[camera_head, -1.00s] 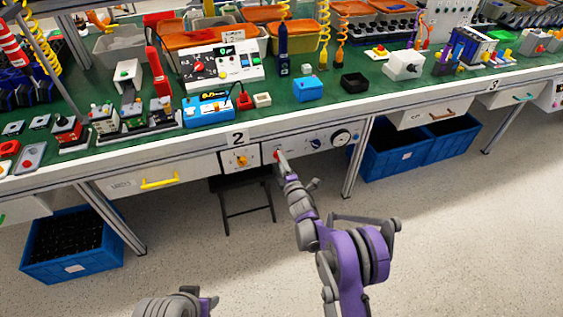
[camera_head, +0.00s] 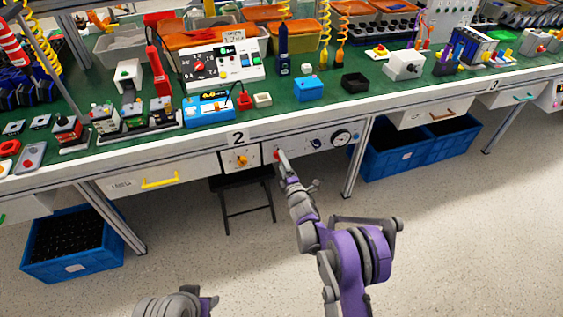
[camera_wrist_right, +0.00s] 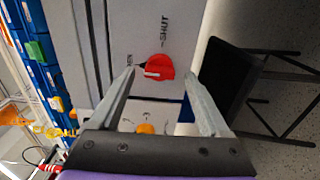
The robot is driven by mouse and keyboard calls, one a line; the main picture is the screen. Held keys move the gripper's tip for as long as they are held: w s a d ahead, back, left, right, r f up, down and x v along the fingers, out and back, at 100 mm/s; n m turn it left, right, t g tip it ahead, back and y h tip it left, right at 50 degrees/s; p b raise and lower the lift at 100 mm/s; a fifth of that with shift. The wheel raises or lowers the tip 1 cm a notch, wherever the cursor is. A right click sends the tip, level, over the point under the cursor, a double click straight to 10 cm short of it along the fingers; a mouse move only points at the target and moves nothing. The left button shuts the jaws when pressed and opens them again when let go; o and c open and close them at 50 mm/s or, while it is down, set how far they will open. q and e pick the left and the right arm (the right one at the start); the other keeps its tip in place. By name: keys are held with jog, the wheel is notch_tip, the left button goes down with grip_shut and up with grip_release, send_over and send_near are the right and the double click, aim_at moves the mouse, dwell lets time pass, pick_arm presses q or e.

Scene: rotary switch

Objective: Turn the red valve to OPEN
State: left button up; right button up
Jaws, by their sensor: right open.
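The red valve (camera_head: 276,154) is a small round knob on the white panel under the bench edge, below the number 2 sign. The "SHUT" label (camera_wrist_right: 164,32) is farther up in that view. My right gripper (camera_wrist_right: 160,74) is open, with one finger on each side of the valve; contact is not clear. In the head view my right gripper (camera_head: 282,160) covers part of the valve. My left gripper is not visible.
A yellow-orange knob (camera_head: 241,161) is on the panel left of the valve, and a gauge (camera_head: 341,138) is to its right. A black stool (camera_head: 246,207) stands below. Blue crates (camera_head: 72,258) are under the bench. The floor in front is clear.

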jog(key=v, duration=1)
jog(key=shift+r, duration=0.1)
